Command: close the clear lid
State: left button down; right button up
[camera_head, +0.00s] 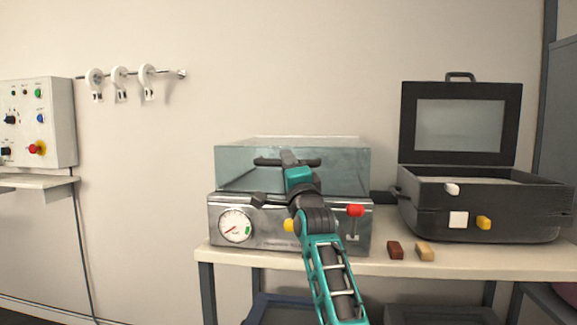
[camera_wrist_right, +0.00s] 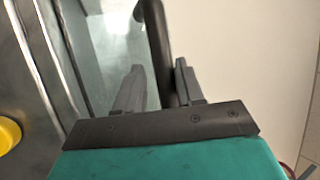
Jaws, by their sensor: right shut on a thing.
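The clear lid (camera_head: 345,170) is a bluish see-through box-shaped cover on the metal machine (camera_head: 280,235) in the head view. It sits low over the machine's top; I cannot tell whether a gap is left at its lower edge. A dark bar handle (camera_head: 267,162) runs across the lid's front. My right gripper (camera_head: 288,158) is shut on this handle, and my arm hides part of the machine's front. In the right wrist view the handle (camera_wrist_right: 153,30) passes between the two fingers of the gripper (camera_wrist_right: 159,68). My left gripper is not in view.
The machine stands on a pale table (camera_head: 375,255). An open black case (camera_head: 480,205) stands to the right. A brown block (camera_head: 395,250) and a tan block (camera_head: 425,252) lie near the front edge. A control box (camera_head: 38,120) and a hook rail (camera_head: 130,75) are on the wall.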

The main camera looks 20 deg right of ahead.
jog(key=shift+f, duration=0.3)
pick_arm(q)
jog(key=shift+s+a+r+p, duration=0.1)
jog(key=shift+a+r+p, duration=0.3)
jog(key=shift+p, duration=0.6)
pick_arm(e)
jog(key=v, duration=1.2)
jog(key=shift+s, duration=0.4)
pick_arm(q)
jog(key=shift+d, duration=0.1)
pick_arm(e)
jog(key=shift+r, duration=0.15)
